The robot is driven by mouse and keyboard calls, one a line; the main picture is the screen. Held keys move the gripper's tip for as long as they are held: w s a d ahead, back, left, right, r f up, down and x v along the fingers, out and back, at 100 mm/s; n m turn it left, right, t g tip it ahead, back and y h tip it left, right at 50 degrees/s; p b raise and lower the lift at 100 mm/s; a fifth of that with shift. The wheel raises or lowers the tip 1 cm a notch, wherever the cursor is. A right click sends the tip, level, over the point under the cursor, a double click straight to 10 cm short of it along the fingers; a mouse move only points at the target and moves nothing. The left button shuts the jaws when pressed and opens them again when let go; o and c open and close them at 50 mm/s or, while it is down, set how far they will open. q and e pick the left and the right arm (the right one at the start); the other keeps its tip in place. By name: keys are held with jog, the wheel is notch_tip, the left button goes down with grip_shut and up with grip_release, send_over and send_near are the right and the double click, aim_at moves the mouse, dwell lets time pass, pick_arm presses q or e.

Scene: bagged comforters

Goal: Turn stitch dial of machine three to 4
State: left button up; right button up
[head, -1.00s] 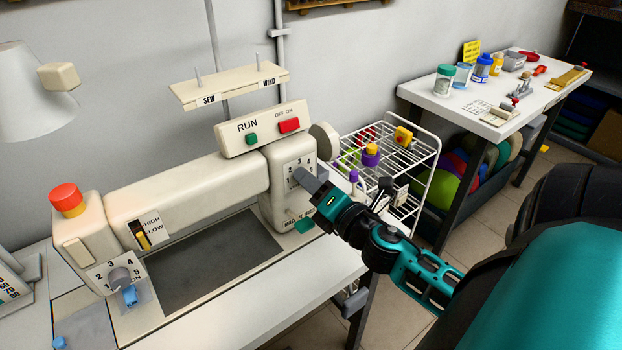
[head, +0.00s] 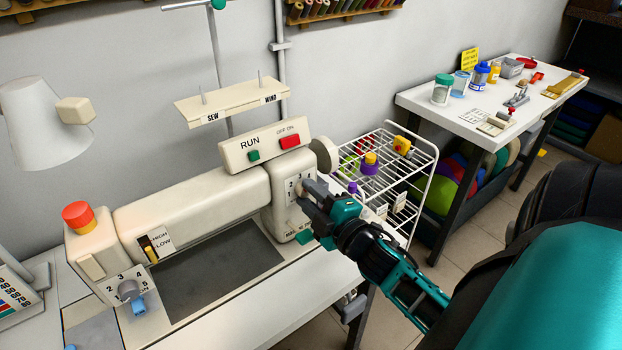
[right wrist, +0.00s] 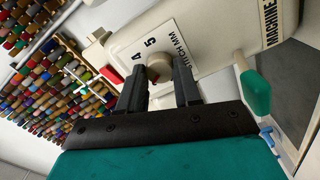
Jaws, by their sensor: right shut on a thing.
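The sewing machine (head: 190,208) is cream-coloured, with a white number plate (head: 292,188) on its right-hand end. In the right wrist view the plate reads "STITCH MM" (right wrist: 173,42), with 4 and 5 visible beside the round stitch dial (right wrist: 158,68). My right gripper (right wrist: 159,82) has one dark finger on each side of the dial and is shut on it. In the head view my right gripper (head: 306,194) covers most of the dial, so its pointer setting cannot be read. My left gripper is not in view.
A green lever (right wrist: 256,92) sits close beside the dial. Above are a RUN panel with green and red buttons (head: 289,141) and a handwheel (head: 323,154). Another numbered dial (head: 128,289) is at the lower left. A wire rack (head: 424,170) stands right of the machine.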

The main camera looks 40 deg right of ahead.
jog(key=m, duration=0.4)
jog(key=shift+m, duration=0.3)
jog(key=shift+d+m, duration=0.1)
jog(key=shift+m, duration=5.3)
jog(key=o, duration=1)
jog(key=shift+o, duration=0.2)
